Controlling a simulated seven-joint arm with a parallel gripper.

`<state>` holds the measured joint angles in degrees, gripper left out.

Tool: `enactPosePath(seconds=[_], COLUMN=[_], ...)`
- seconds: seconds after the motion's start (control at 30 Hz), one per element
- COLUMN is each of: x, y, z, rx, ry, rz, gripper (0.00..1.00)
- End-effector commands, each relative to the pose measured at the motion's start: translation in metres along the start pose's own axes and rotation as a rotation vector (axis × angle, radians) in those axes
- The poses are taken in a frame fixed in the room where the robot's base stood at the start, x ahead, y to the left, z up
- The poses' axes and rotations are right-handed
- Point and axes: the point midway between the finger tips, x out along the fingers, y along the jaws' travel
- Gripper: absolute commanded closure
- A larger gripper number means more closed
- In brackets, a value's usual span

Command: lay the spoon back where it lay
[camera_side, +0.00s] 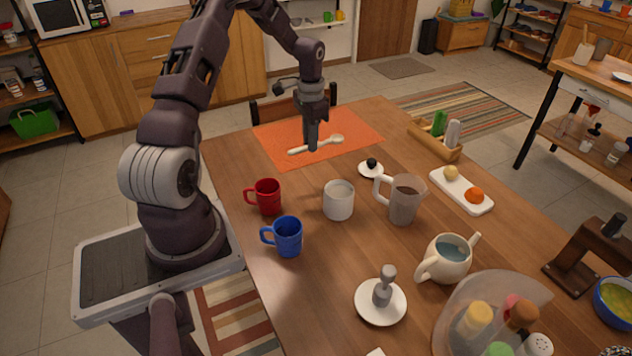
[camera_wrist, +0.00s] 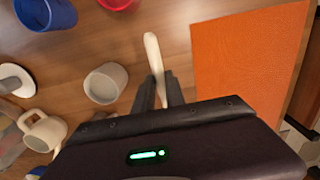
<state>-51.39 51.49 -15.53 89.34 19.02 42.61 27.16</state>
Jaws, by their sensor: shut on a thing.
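My gripper (camera_side: 312,148) is shut on a pale, cream-coloured spoon (camera_side: 331,140). In the side view the spoon lies roughly level across the fingers, its rounded bowl to the right and its handle end to the left, seen against the orange mat (camera_side: 360,125). In the wrist view the spoon handle (camera_wrist: 153,50) sticks out from between the two fingers (camera_wrist: 160,88), with bare wood behind it and the mat (camera_wrist: 245,60) to its right. The bowl is hidden there. I cannot tell the exact height of the spoon above the table.
On the wooden table (camera_side: 250,215) stand a red mug (camera_side: 267,197), a blue mug (camera_side: 288,237), a white cup (camera_side: 338,201), a pitcher (camera_side: 405,200) and a small saucer with a dark knob (camera_side: 371,169). A chair back (camera_side: 275,107) stands behind the mat. The mat looks otherwise clear.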

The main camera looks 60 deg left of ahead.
Motion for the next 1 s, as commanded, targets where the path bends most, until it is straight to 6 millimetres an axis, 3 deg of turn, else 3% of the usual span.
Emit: enactPosePath(seconds=[0.3, 0.6, 0.93, 0.97, 1.0], x=[0.072, 0.118, 0.123, 0.123, 0.123], y=[0.0, 0.0, 0.0, 0.0, 0.0], z=[-0.001, -0.002, -0.003, -0.003, -0.003], rx=[0.0, 0.0, 0.0, 0.0, 0.0], ry=[0.018, 0.018, 0.019, 0.019, 0.02], rz=[0.001, 0.001, -0.001, -0.001, -0.001], gripper=[1.0, 1.0, 1.0, 0.81, 0.73])
